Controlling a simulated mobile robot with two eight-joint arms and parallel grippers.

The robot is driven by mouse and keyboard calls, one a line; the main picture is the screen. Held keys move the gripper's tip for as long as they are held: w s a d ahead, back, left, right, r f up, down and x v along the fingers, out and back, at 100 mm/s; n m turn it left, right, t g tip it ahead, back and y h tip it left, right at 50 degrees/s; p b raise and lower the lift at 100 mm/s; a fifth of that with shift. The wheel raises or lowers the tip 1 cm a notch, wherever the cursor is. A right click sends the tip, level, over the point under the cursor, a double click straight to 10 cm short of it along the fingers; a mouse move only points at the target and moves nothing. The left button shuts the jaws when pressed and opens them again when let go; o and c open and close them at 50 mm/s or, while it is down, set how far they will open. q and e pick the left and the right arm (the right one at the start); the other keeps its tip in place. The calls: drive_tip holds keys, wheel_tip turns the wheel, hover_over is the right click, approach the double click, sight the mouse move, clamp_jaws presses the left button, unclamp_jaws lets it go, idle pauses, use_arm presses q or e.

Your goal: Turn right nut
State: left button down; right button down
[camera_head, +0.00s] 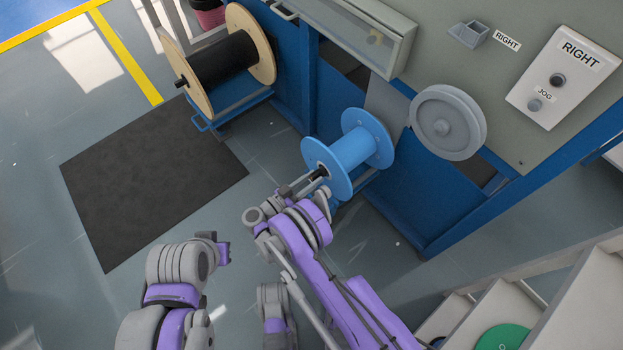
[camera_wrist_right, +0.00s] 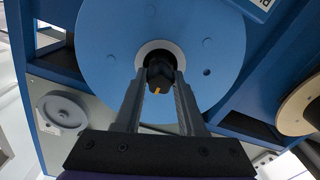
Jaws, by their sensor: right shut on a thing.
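The right nut is a small black part with an orange mark (camera_wrist_right: 160,75) at the centre of the blue spool (camera_wrist_right: 110,50). In the right wrist view the two fingers of my right gripper (camera_wrist_right: 160,84) stand on either side of the nut, shut on it. In the head view my right gripper (camera_head: 321,182) reaches the near end of the blue spool (camera_head: 350,150), and the nut is mostly hidden there. My left arm shows at the lower left of the head view, but I cannot make out its fingers clearly.
A wooden-flanged spool with black winding (camera_head: 224,62) stands at the upper left. A grey wheel (camera_head: 447,122) and a panel labelled RIGHT (camera_head: 562,75) are on the machine. Pale shelving with a green disc (camera_head: 503,338) stands at the lower right. A dark mat (camera_head: 150,185) lies on open floor.

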drive_tip(key=shift+f+m+b, duration=0.1)
drive_tip(key=shift+m+b, duration=1)
drive_tip(key=shift+m, duration=0.3)
drive_tip(key=shift+m+b, duration=0.7)
drive_tip(key=shift+m, duration=1.3)
drive_tip(key=c, duration=0.5)
unclamp_jaws()
drive_tip(key=p+v, duration=0.1)
drive_tip(key=v, duration=1)
